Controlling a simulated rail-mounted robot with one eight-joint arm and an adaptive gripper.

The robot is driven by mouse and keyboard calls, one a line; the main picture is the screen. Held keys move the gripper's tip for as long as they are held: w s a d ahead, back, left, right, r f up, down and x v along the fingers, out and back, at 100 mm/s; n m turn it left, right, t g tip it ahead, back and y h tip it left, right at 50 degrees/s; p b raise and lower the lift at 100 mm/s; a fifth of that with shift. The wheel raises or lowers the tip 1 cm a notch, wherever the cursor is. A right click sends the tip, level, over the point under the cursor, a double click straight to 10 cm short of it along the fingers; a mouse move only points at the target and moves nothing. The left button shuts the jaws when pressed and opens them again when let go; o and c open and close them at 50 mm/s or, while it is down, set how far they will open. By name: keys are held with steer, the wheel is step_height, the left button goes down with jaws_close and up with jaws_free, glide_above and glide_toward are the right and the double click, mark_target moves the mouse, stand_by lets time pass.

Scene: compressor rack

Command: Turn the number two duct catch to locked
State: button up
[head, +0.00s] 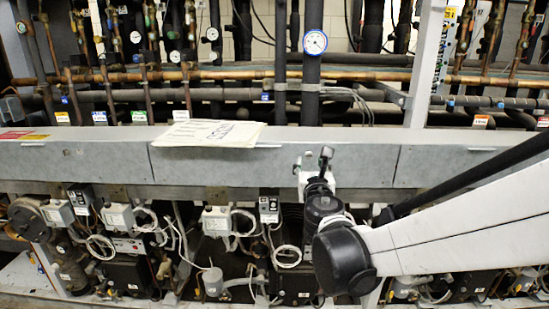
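The long grey duct (230,165) runs across the rack at mid height, split into sections by vertical seams. My gripper (318,172) is at the end of my white and black arm, in front of the duct right of centre. Small pale and dark pieces show around its tip at the duct face. I cannot tell which of these are fingers and which might be a catch. No catch marked number two can be made out, and the gripper hides part of the duct face. Whether the fingers are open or shut does not show.
A folded paper with writing (209,134) lies on the duct's top edge, left of the gripper. Copper pipes (230,74) and a blue-rimmed gauge (315,42) are above and behind. Compressors, grey boxes (216,221) and looped cables fill the space below. My arm covers the lower right.

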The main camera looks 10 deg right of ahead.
mark_target(309, 155)
steer(key=shift+w+d, duration=0.25)
steer(key=shift+w, duration=1.05)
steer(key=shift+w+d, duration=0.2)
steer(key=shift+w, duration=1.05)
steer(key=shift+c, duration=0.3)
jaws_close()
